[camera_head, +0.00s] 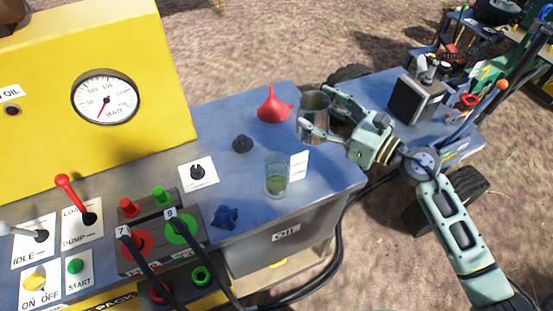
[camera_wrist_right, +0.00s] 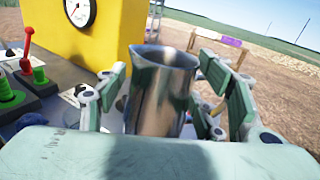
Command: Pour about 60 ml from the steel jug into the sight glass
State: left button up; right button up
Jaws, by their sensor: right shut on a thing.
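The steel jug (camera_head: 315,114) is in my right gripper (camera_head: 326,112), whose fingers are shut around its body. The jug is close to upright, above the right part of the blue bench top. In the right wrist view the jug (camera_wrist_right: 162,88) stands between the finger pads, its opening at the top; its contents are hidden. The sight glass (camera_head: 276,175) stands upright on the bench to the lower left of the jug, apart from it, with greenish liquid in its lower part. A white card (camera_head: 299,166) stands beside the glass. My left gripper is not seen.
A black knob (camera_head: 242,144) and a blue cap-like piece (camera_head: 225,217) are on the bench (camera_head: 325,180). Levers, hoses and a yellow gauge panel (camera_head: 120,50) fill the left. A blue cart stands at right.

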aim_at(310, 119)
jog(key=shift+s+a+f+n, duration=0.2)
jog(key=shift+s+a+n, duration=0.25)
jog(key=shift+n, duration=0.35)
jog(key=shift+a+r+n+p, duration=0.25)
jog(key=shift+r+n+p, duration=0.1)
jog(key=shift+p, duration=0.35)
jog(key=shift+s+a+r+n+g+h+p, duration=0.25)
jog(key=shift+s+a+n+g+h+p, duration=0.1)
jog(key=shift+n+p, duration=0.25)
jog(key=shift+s+a+f+n, duration=0.15)
jog(key=shift+a+f+n, duration=0.1)
jog(key=shift+f, duration=0.05)
jog(key=shift+s+a+f+n+h+p, duration=0.35)
jog(key=shift+a+n, duration=0.1)
jog(key=shift+n, duration=0.6)
jog(key=shift+s+a+f+n+h+p, duration=0.3)
jog(key=shift+a+n, duration=0.2)
jog(key=shift+n, duration=0.6)
jog(key=shift+s+a+f+n+h+p, duration=0.25)
jog(key=shift+a+n+p, duration=0.2)
jog(key=shift+n, duration=0.6)
jog(key=shift+s+a+f+n+h, duration=0.15)
jog(key=shift+f+n, duration=0.15)
jog(key=shift+n, duration=0.2)
jog(key=shift+s+a+f+n+h, duration=0.1)
jog(key=shift+f+n, duration=0.2)
jog(key=shift+n, duration=0.2)
